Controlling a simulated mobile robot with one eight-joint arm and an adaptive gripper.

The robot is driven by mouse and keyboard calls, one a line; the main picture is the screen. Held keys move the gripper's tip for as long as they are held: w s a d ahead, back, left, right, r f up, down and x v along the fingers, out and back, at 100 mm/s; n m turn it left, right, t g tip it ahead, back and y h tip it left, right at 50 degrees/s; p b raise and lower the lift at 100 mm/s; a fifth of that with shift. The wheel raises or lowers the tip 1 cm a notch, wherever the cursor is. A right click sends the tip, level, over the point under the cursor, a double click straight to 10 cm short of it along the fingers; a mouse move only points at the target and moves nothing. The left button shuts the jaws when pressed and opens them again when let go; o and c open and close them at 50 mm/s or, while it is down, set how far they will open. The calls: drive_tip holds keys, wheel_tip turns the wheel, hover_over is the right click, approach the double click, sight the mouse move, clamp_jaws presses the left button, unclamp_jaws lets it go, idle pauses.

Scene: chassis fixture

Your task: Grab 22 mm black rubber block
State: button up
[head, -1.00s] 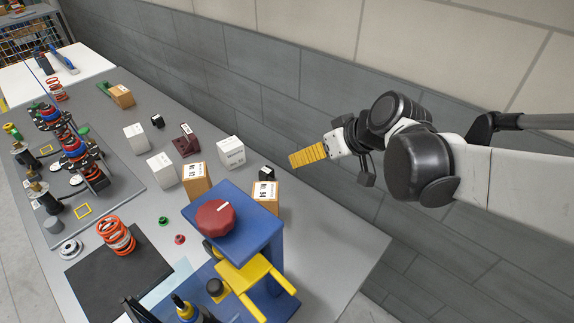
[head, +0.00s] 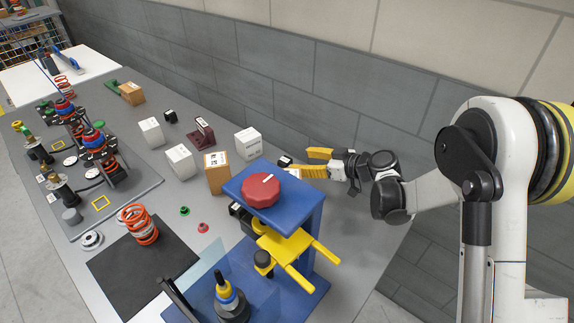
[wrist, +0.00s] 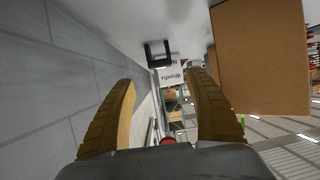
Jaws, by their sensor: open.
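A small black block (head: 285,160) with a pale marking on top stands on the grey bench by the wall, just left of my gripper (head: 316,163). In the wrist view a dark, U-shaped-looking object (wrist: 157,47) lies ahead of the fingertips and may be this block. A second small black block (head: 170,116) stands farther away beside the white boxes. The frames do not show which block measures 22 mm. My gripper has yellow ribbed fingers, which also show in the wrist view (wrist: 160,80), spread apart with nothing between them.
A blue fixture with a red knob (head: 262,190) stands in front of my gripper and partly hides a cardboard box. A cardboard box (wrist: 260,55) is close on the right in the wrist view. A white box (head: 248,143) stands left of the near block. The tiled wall (head: 350,100) is close behind.

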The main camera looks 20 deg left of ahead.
sight(285, 160)
drive_tip(key=b+x, duration=0.3)
drive_tip(key=x, duration=0.5)
drive_tip(key=shift+a+f, duration=0.1)
drive_tip(key=shift+f, duration=0.15)
drive_tip(key=shift+s+r, duration=0.1)
drive_tip(key=shift+c, duration=0.6)
drive_tip(key=c, duration=1.1)
drive_tip(key=shift+c, duration=0.8)
